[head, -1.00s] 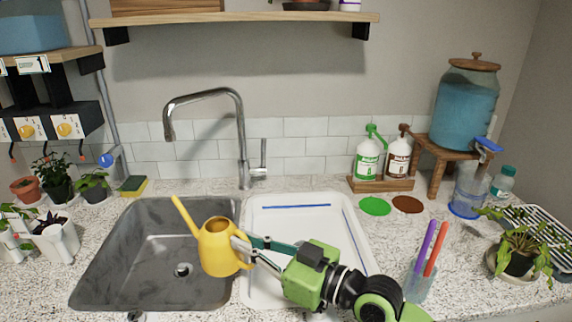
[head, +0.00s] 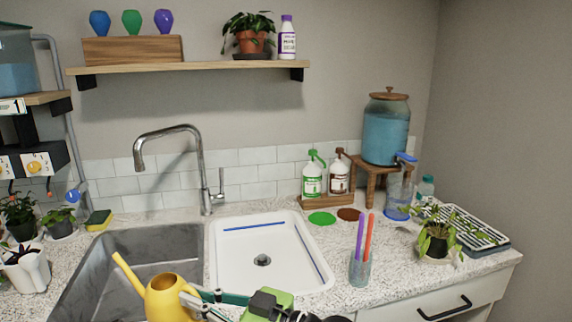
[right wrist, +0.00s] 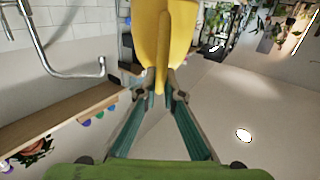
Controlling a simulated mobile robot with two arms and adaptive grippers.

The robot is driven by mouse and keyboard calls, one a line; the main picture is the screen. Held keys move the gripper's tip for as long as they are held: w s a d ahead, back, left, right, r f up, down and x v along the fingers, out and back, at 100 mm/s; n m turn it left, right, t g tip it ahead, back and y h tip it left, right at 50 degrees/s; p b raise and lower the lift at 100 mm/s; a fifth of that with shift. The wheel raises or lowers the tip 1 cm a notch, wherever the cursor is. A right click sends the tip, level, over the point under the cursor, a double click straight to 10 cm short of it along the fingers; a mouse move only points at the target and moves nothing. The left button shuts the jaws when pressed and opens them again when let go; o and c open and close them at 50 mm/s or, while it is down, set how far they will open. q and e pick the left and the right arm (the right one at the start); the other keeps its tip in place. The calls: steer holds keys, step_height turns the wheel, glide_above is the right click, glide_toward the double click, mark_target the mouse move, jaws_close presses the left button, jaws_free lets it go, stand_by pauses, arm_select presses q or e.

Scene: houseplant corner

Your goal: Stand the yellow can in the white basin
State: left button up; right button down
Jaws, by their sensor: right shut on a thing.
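The yellow can (head: 168,300), a small watering can with a long spout, is upright at the bottom of the head view, in front of the grey sink's right part. My right gripper (head: 194,301) is shut on its right side. In the right wrist view, the can (right wrist: 166,35) sits between the teal fingers (right wrist: 160,84). The white basin (head: 226,268) is to the right of and behind the can. It looks empty, with a drain in its floor and blue strips at its back and right. The can's lower part is cut off by the frame. My left gripper is not in view.
The grey sink (head: 105,268) adjoins the basin on the left. A tall faucet (head: 200,165) stands behind them. A cup with purple and orange sticks (head: 359,270) stands right of the basin. Soap bottles (head: 312,182) on a wooden stand are behind it.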

steer(key=shift+s+d, duration=0.15)
steer(key=shift+s, duration=0.4)
steer(key=shift+s+d+t, duration=0.2)
steer(key=shift+d+t, duration=0.05)
steer(key=shift+t, duration=0.05)
steer(key=s+d+f+m+t+h, duration=0.3)
steer(key=s+d+m+h, duration=0.1)
steer(key=d, duration=0.7)
steer(key=s+d+f+m+t+h, duration=0.4)
steer(key=d+h, duration=0.3)
steer(key=d, duration=0.4)
steer(key=s+d+f+m+t+h, duration=0.3)
steer(key=s+d+m+t+h, duration=0.1)
steer(key=d, duration=0.8)
steer(key=shift+s+f+m+h, duration=0.15)
steer(key=shift+f+m+h, duration=0.1)
steer(key=shift+m+h, duration=0.6)
